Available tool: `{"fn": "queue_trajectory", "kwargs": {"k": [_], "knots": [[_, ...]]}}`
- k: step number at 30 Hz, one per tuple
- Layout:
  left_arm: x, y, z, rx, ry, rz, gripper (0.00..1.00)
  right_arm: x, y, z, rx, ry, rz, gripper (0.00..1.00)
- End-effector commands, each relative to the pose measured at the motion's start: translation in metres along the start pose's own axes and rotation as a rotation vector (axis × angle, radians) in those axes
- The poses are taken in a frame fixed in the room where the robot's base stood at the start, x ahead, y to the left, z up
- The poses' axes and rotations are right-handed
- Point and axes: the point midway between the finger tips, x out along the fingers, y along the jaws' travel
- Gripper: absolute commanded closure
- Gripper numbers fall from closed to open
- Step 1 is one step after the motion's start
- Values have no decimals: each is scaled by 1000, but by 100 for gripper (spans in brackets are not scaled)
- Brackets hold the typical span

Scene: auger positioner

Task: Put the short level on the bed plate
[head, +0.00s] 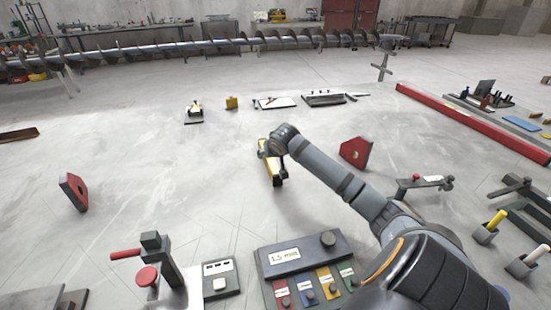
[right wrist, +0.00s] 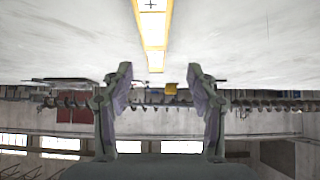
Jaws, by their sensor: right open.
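A yellow level (head: 272,165), likely the short level, shows below the wrist of my right arm in the head view, partly hidden by it. In the right wrist view the yellow level (right wrist: 153,40) has pale panels and reaches in from the top edge. My right gripper (right wrist: 160,72) is open, its two fingers apart and empty. The level's near end appears between the fingertips in the picture; its distance from them is unclear. In the head view the fingers are hard to make out. My left gripper is not in view. I cannot tell which surface is the bed plate.
Red blocks stand left (head: 74,191) and right (head: 356,152) on the pale floor. A labelled control box (head: 300,258) and a red-handled clamp (head: 150,262) are in front. A long auger (head: 200,46) spans the back. The left middle floor is mostly clear.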

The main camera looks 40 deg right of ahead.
Motion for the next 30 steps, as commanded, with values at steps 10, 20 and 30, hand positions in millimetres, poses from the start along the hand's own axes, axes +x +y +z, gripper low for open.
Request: {"fn": "queue_trajectory", "kwargs": {"k": [10,20,30], "knots": [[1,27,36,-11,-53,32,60,42,0,2,1,-4,-2,42],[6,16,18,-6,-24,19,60,84,7,5,5,-6,-3,42],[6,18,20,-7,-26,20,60,94,7,4,0,-5,-1,43]]}}
